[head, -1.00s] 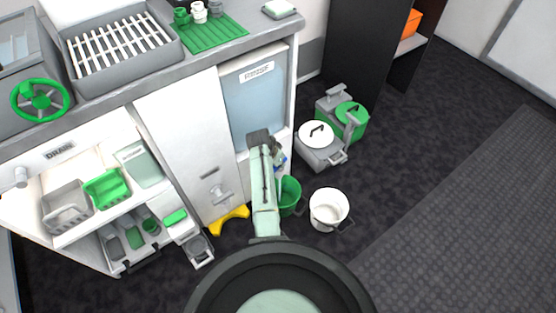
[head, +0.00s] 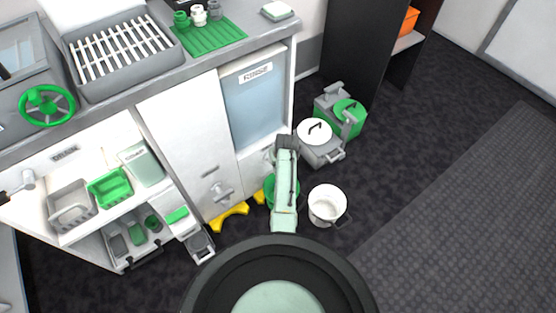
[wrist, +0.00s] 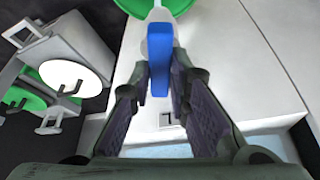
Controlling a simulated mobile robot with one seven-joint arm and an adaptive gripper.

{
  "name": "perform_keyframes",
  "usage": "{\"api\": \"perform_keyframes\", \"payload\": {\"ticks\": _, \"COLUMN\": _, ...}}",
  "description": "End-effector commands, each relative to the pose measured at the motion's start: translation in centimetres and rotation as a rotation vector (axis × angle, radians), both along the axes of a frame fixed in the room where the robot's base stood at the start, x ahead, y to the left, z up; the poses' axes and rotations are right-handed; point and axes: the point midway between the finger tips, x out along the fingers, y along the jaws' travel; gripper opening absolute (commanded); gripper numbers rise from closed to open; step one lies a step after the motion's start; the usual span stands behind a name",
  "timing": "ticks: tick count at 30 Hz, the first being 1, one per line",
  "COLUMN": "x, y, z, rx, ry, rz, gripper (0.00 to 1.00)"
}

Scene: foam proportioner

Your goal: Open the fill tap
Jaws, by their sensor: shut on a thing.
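A blue lever (wrist: 159,60) on a pale tap body shows in the wrist view, upright in the middle of the picture; it looks like the fill tap's handle. My gripper (wrist: 160,78) has one finger on each side of the lever and is shut on it. In the head view my arm covers the tap and most of the gripper, at the right edge of the cabinet below the tank (head: 255,105) labelled RINSE. How far the lever is turned I cannot tell.
A green bucket (wrist: 180,6) lies just beyond the lever in the wrist view. A white bucket (head: 327,204) stands on the floor to the right. Lidded grey (head: 318,145) and green (head: 348,112) containers stand behind it. Open carpet (head: 460,190) lies further right.

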Motion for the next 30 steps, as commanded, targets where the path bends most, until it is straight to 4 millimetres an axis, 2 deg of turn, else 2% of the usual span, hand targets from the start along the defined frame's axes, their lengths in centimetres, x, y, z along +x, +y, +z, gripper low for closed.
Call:
{"api": "perform_keyframes", "payload": {"ticks": 13, "x": 0.06, "y": -0.23, "z": -0.13, "rx": 0.000, "ry": 0.001, "rz": 0.295, "gripper": 0.00}}
{"api": "perform_keyframes", "payload": {"ticks": 30, "x": 0.06, "y": -0.19, "z": -0.04, "rx": -0.003, "ry": 0.001, "rz": 0.373, "gripper": 0.00}}
